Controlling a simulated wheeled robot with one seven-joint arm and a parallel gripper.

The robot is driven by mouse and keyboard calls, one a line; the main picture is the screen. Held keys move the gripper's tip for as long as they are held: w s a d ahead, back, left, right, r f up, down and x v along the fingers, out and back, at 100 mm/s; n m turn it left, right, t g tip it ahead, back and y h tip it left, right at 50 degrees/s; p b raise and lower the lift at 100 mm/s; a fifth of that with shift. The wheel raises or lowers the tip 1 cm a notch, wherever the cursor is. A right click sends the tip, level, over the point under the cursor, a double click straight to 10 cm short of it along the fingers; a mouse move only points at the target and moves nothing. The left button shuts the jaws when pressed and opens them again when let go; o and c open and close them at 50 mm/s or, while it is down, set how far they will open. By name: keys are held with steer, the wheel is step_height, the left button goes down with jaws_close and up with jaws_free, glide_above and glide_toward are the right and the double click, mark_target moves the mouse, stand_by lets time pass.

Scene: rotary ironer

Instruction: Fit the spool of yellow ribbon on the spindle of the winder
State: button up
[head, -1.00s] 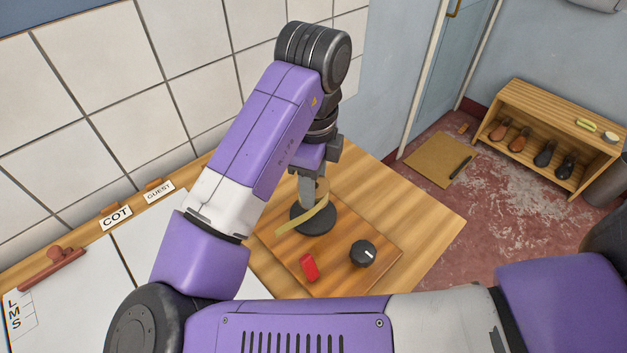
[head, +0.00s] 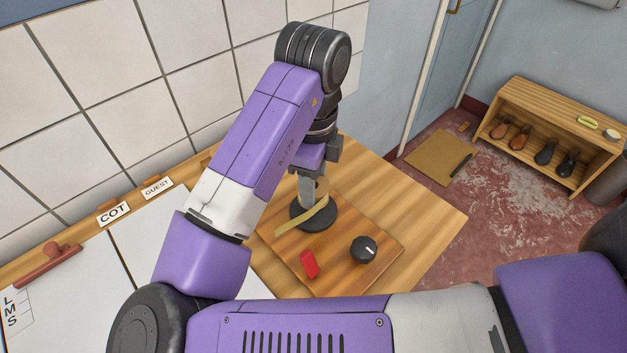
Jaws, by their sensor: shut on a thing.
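The spool of yellow ribbon (head: 321,191) is partly hidden behind my gripper, with a loose tail of ribbon (head: 295,220) trailing down to the left. My gripper (head: 306,190) points down and is shut on the spool. The spool is over the round black base (head: 318,220) of the winder, which sits on a wooden board (head: 345,257). The spindle is hidden, so I cannot tell how far the spool is on it.
A red switch (head: 309,263) and a black knob (head: 363,249) are on the board in front of the winder. The table (head: 425,215) is bare at the right.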

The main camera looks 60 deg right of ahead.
steer(key=shift+f, duration=0.3)
steer(key=shift+f+b, duration=0.3)
steer(key=shift+b, duration=0.2)
steer(key=shift+f+b, duration=0.3)
steer(key=shift+f, duration=0.1)
steer(key=o, duration=2)
steer(key=shift+r, duration=0.15)
step_height(320, 180, up, 9)
steer(key=p, duration=0.8)
